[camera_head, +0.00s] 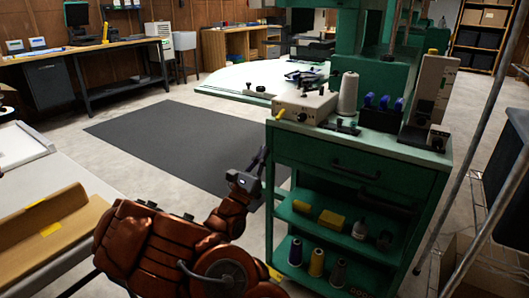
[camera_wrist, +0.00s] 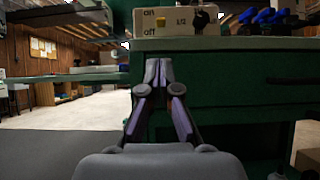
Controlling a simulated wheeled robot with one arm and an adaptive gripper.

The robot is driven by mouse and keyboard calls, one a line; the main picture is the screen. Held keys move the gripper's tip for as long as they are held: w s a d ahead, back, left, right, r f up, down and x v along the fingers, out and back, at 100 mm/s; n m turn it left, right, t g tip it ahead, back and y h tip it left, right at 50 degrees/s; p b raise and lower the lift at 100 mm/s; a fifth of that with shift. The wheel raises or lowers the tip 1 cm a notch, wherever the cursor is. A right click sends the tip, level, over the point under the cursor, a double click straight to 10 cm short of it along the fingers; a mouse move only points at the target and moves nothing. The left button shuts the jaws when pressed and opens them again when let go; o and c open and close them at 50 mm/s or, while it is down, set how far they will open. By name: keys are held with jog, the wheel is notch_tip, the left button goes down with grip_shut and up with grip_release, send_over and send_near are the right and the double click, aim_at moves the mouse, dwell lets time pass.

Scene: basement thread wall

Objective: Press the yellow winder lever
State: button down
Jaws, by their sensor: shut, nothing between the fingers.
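The yellow winder lever (camera_head: 280,113) sticks out from the front of a cream box (camera_head: 306,105) on top of the green cabinet (camera_head: 355,160). In the wrist view the lever (camera_wrist: 162,19) shows at the top of the picture, between "on" and "off" labels on the box (camera_wrist: 185,24). My gripper (camera_head: 263,152) is shut and empty, raised in front of the cabinet's left side and lower than the lever. In the wrist view its fingertips (camera_wrist: 159,66) meet below the lever, against the green cabinet front behind. They look apart from the lever.
A white thread cone (camera_head: 348,95), blue-topped items in a black holder (camera_head: 380,115) and a tall cream device (camera_head: 431,90) share the cabinet top. Spools (camera_head: 317,262) and yellow boxes (camera_head: 331,220) fill the shelves. A table (camera_head: 60,170) stands left. The grey mat (camera_head: 175,135) is clear.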

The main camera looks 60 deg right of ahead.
aim_at(281, 115)
jog(key=shift+t, duration=0.3)
jog(key=shift+b+x, duration=0.95)
jog(key=shift+x, duration=3.2)
jog(key=shift+s, duration=0.1)
jog(key=shift+r+p, duration=0.3)
jog(key=shift+p, duration=0.4)
jog(key=shift+a+y+p, duration=0.1)
jog(key=shift+y+p, duration=0.2)
